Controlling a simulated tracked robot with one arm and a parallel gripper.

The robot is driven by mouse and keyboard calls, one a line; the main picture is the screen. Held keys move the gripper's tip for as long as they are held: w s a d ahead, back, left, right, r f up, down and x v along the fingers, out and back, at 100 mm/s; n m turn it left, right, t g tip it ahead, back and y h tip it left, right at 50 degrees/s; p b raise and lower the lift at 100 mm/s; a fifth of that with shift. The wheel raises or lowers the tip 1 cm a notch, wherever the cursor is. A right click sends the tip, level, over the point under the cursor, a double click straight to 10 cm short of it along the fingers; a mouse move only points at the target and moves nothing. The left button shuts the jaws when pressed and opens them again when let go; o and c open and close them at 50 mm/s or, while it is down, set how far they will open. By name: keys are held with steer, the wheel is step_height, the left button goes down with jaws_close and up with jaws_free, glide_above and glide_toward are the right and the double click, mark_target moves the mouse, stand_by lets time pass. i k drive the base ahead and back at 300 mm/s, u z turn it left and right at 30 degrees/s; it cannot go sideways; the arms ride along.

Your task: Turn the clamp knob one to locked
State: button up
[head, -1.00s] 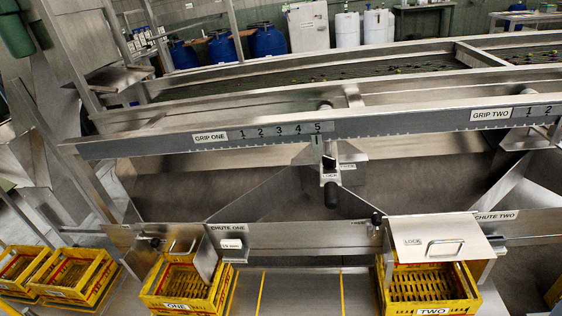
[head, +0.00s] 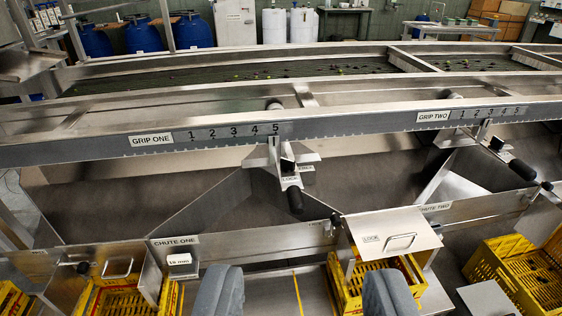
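Clamp one sits below the GRIP ONE rail (head: 205,140), under the 5 mark. Its small black clamp knob one (head: 287,165) is on a pale metal bracket, with a LOCK label (head: 290,181) below it and a second small label, probably FREE, to its right. A longer black handle (head: 295,200) hangs under the bracket. Which label the knob points at is too small to tell. My gripper (head: 304,293) shows as two grey fingers at the bottom edge. They are wide apart with nothing between them, below and clear of the knob.
The CHUTE ONE panel (head: 215,247) and a LOCK-marked cover (head: 385,231) with a handle stand between my gripper and the knob. Yellow crates (head: 512,272) sit below. A similar clamp with a black handle (head: 522,169) is under GRIP TWO at right.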

mark_target(287, 165)
steer(key=u, duration=0.1)
steer(key=i, duration=1)
steer(key=z, duration=0.1)
